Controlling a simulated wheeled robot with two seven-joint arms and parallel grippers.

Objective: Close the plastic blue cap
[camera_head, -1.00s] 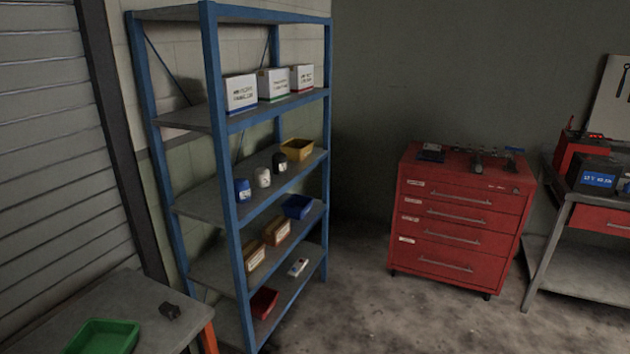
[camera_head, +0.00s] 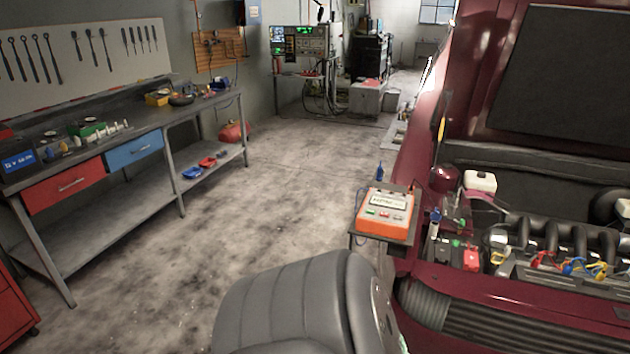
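A small blue piece (camera_head: 436,214) sits on top of a slim whitish part at the left edge of the open engine bay. Small blue pieces (camera_head: 571,266) also show among colored parts on the engine. I cannot tell which of these, if any, is the plastic blue cap, or whether a cap is open or closed. A white reservoir (camera_head: 480,182) stands further back in the bay. Neither of my grippers is in view.
The dark red car (camera_head: 500,310) with its hood raised fills the right side. An orange tester (camera_head: 386,213) sits on a small stand beside it. A workbench (camera_head: 100,165) with drawers runs along the left. Open concrete floor (camera_head: 220,230) lies between.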

